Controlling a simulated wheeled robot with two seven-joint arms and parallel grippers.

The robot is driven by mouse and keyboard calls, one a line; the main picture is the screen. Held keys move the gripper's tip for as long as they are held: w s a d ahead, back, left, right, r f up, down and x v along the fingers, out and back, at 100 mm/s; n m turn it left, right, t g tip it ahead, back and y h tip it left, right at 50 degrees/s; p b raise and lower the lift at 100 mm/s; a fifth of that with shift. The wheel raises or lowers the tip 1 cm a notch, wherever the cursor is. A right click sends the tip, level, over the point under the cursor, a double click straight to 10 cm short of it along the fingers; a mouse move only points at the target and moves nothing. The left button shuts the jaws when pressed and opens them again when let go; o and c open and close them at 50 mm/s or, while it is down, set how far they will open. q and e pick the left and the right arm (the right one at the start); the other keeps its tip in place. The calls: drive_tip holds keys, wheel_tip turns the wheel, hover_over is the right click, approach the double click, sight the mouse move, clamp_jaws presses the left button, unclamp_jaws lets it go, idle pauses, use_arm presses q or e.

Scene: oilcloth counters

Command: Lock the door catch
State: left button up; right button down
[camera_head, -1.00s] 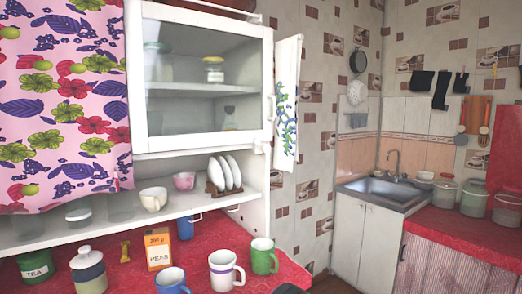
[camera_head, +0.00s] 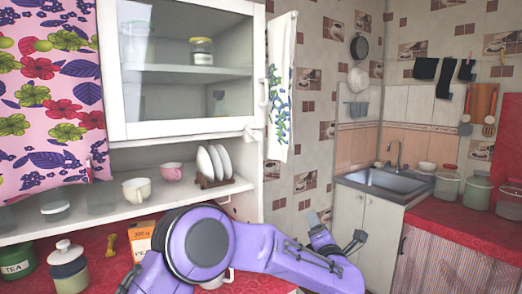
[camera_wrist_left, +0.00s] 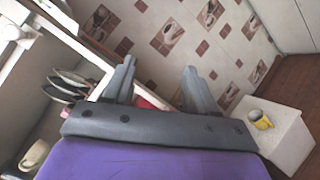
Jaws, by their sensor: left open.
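The white cabinet's glass door (camera_head: 182,62) looks shut in the head view. A small white fitting (camera_head: 254,133) at its lower right corner may be the door catch; its position is too small to read. A white handle (camera_head: 263,107) is above it on the door's right edge. My left gripper (camera_head: 339,228) is open and empty, to the right of the cabinet and lower than the fitting, apart from both. In the left wrist view its two grey fingers (camera_wrist_left: 160,75) are spread with nothing between them. My right gripper is not in view.
A patterned towel (camera_head: 281,85) hangs just right of the door. Plates in a rack (camera_head: 213,165) and cups stand on the open shelf. My purple left arm crosses the red counter (camera_head: 95,243), hiding some mugs. The sink (camera_head: 385,183) is at the right.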

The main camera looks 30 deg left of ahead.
use_arm(q)
drive_tip(key=a+r+n+g+y, duration=0.3)
drive_tip(key=r+n+y, duration=0.1)
drive_tip(key=r+n, duration=0.8)
drive_tip(key=n+g+y, duration=0.2)
drive_tip(key=n+g, duration=0.4)
drive_tip(key=n, duration=0.8)
approach(259, 137)
drive_tip(key=shift+n, duration=0.5)
drive_tip(key=p+x, duration=0.1)
drive_tip(key=x, duration=0.1)
drive_tip(key=p+x, duration=0.1)
drive_tip(key=x, duration=0.2)
drive_tip(key=p+x, duration=0.2)
drive_tip(key=x, duration=0.1)
drive_tip(key=shift+s+r, duration=0.1)
drive_tip(key=shift+r, duration=0.2)
drive_tip(key=shift+a+f, duration=0.1)
drive_tip(key=shift+a, duration=0.25)
drive_tip(key=shift+w+a+f, duration=0.1)
drive_tip(key=shift+w+a, duration=0.05)
drive_tip(key=shift+w, duration=0.15)
drive_tip(key=c, duration=1.1)
